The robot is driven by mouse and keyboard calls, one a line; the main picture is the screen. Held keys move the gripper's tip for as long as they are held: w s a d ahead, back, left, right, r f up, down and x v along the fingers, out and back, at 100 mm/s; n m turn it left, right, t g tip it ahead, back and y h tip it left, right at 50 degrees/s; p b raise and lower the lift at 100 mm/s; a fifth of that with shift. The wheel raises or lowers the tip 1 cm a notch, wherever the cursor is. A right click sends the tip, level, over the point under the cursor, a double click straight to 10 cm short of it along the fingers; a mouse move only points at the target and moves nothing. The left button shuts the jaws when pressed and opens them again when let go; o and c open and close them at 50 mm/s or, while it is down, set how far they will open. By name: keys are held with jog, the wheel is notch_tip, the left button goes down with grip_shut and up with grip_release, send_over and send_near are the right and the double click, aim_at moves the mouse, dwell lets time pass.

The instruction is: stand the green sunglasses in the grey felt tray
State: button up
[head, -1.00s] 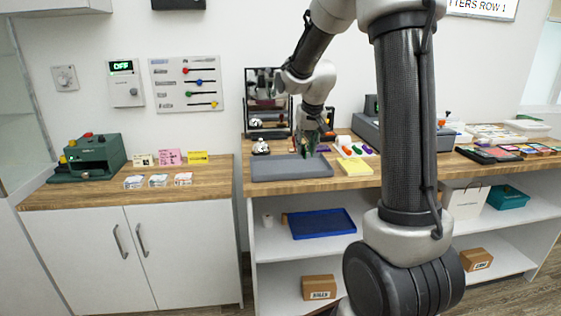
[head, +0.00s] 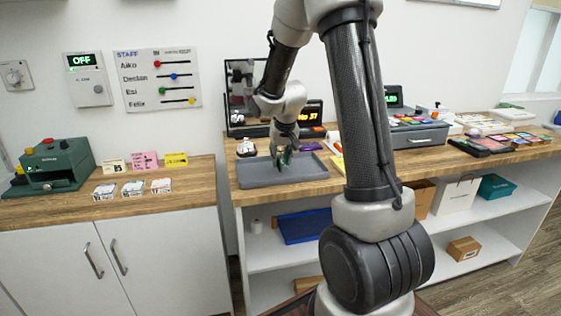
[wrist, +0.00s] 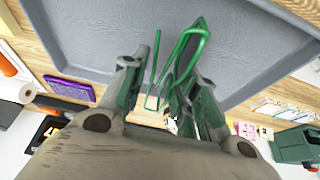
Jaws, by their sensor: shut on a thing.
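My gripper (head: 284,162) is over the grey felt tray (head: 257,176) on the wooden counter in the head view. In the wrist view my gripper (wrist: 166,100) is shut on the green sunglasses (wrist: 190,42). Their thin green frame sticks out past the fingertips, in front of the grey tray floor (wrist: 110,35). The fingers hide part of the sunglasses. In the head view they are only a small green patch at the fingertips. I cannot tell whether they touch the tray floor.
A mirror (head: 243,92) and a lit display (head: 311,114) stand behind.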

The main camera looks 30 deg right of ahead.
jog(key=shift+f, duration=0.8)
jog(key=shift+f, duration=0.15)
jog(key=o, duration=0.8)
